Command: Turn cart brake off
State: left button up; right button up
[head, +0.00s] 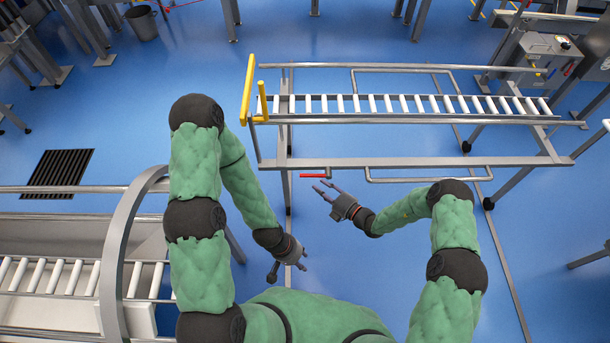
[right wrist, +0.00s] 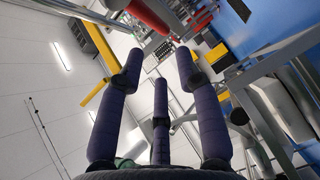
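The cart (head: 400,164) is a grey metal frame with a roller bed and a yellow handle (head: 248,90) at its left end. A red lever (head: 313,176) sticks out low on the cart's near side, toward its left end. My right gripper (head: 322,190) is just below and right of the lever in the head view, fingers spread and empty. In the right wrist view its fingers (right wrist: 160,75) are apart, and a red bar (right wrist: 148,15) shows beyond the fingertips. My left gripper (head: 302,258) hangs lower, away from the cart; its fingers are too small to judge.
A roller conveyor (head: 75,275) with a curved metal rail (head: 125,250) stands at the left, near my left arm. A control box (head: 540,60) is at the back right. A floor grate (head: 58,173) lies at the left. Blue floor is open between conveyor and cart.

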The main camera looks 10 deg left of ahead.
aim_at(302, 176)
jog(key=shift+b+x, duration=1.65)
jog(key=shift+x, duration=3)
jog(key=shift+s, duration=0.15)
grip_shut()
